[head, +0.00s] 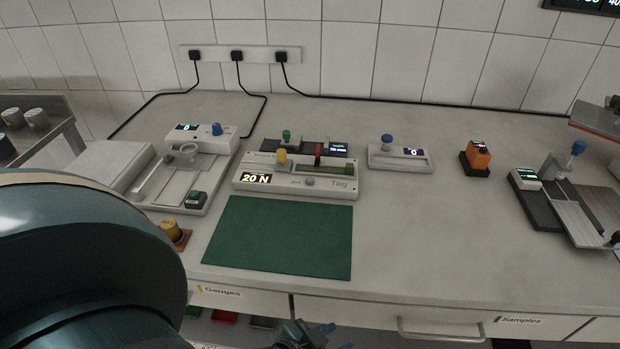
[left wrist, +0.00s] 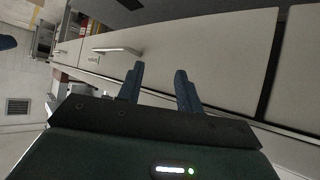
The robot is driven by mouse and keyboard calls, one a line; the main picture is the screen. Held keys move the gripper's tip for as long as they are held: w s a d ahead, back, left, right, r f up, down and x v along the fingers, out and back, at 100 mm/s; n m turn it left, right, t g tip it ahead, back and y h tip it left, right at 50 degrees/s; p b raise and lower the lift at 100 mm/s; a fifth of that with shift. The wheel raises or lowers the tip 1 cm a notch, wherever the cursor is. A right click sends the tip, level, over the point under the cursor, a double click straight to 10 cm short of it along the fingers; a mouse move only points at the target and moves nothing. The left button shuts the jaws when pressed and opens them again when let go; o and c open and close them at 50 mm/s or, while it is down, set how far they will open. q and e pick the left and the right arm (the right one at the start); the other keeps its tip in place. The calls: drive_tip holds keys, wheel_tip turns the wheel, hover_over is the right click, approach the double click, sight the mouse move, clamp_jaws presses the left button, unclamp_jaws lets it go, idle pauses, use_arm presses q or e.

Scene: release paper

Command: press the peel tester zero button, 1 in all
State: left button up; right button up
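Several bench instruments carry coloured buttons, and I cannot tell for sure which is the peel tester. A small white unit (head: 388,161) with a blue knob (head: 387,140) reads 0. A left unit (head: 215,145) with a blue knob (head: 217,129) also shows a display. My left gripper (head: 306,336) is low, before the drawers; the left wrist view shows its fingers (left wrist: 160,88) apart and empty.
A green mat (head: 282,237) lies near the bench's front edge. An orange device (head: 477,157) stands at the back right. Drawers with a handle (head: 440,330) run below the bench. My left arm covers the lower left. The bench right of the mat is clear.

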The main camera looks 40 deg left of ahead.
use_arm(q)
clamp_jaws()
drive_tip(key=shift+w, duration=0.1)
idle(1.2)
